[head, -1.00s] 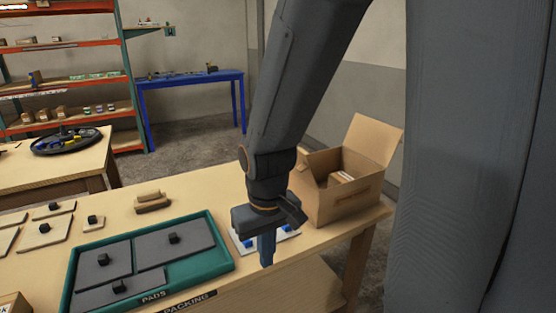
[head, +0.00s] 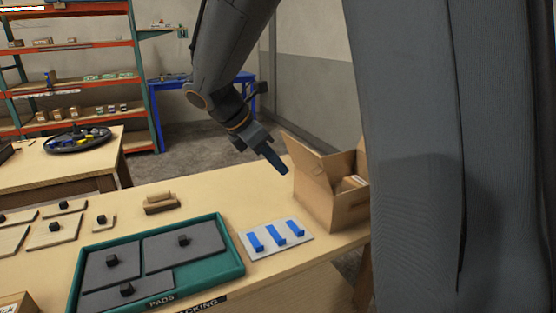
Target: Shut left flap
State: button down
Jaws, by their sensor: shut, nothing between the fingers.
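An open cardboard box (head: 335,207) stands at the right end of the packing table. Its left flap (head: 308,157) stands up and leans outward to the left. The box's right side is hidden behind a large grey part of me. My gripper (head: 280,168) is shut and empty, pointing down and right.
A white card with blue pieces (head: 278,235) lies in front of the box. A green tray (head: 240,262) with grey pads is left of it. Small wooden blocks (head: 160,203) and boards with black knobs lie further left. A blue table (head: 172,118) and shelves stand behind.

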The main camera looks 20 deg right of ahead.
jog(key=d+f+p, duration=0.2)
jog(key=d+f, duration=0.1)
jog(key=d, duration=0.4)
jog(key=shift+d+f, duration=0.25)
jog(key=shift+f, duration=0.1)
jog(key=shift+w, duration=0.1)
